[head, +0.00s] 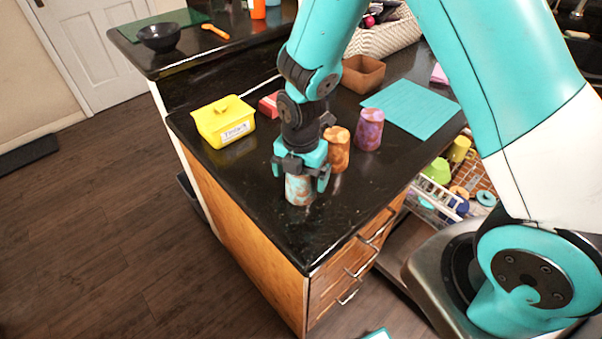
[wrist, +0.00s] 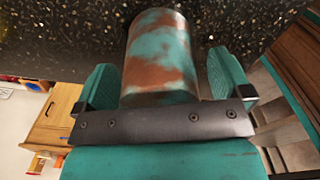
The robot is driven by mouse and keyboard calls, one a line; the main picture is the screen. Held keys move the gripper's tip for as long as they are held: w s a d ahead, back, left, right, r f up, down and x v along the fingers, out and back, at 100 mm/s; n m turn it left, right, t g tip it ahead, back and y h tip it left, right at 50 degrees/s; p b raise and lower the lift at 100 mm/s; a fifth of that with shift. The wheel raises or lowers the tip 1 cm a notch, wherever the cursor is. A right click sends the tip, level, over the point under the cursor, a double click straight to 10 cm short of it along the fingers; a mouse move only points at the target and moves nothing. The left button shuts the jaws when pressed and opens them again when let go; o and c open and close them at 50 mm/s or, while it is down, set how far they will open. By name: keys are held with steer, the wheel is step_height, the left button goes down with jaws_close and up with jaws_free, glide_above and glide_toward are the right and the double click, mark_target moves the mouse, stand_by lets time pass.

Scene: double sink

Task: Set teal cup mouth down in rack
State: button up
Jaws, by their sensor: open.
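The teal cup (head: 299,190), mottled teal and rust brown, stands on the black counter near its front edge. In the wrist view the cup (wrist: 160,55) lies between the two teal fingers, with a gap on each side. My gripper (head: 302,180) is open and points down around the cup. The gripper's dark plate hides the near end of the cup in the wrist view, so I cannot tell which end is the mouth. The dish rack (head: 477,178) is at the right, beyond the counter edge, partly hidden by my arm.
An orange cup (head: 337,150) and a purple cup (head: 369,130) stand just right of my gripper. A yellow lidded box (head: 224,121) and a red block (head: 269,104) are left. A teal mat (head: 411,107) and brown bowl (head: 362,74) are behind. The rack holds several colored items.

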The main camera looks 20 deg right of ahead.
steer(key=c, duration=1)
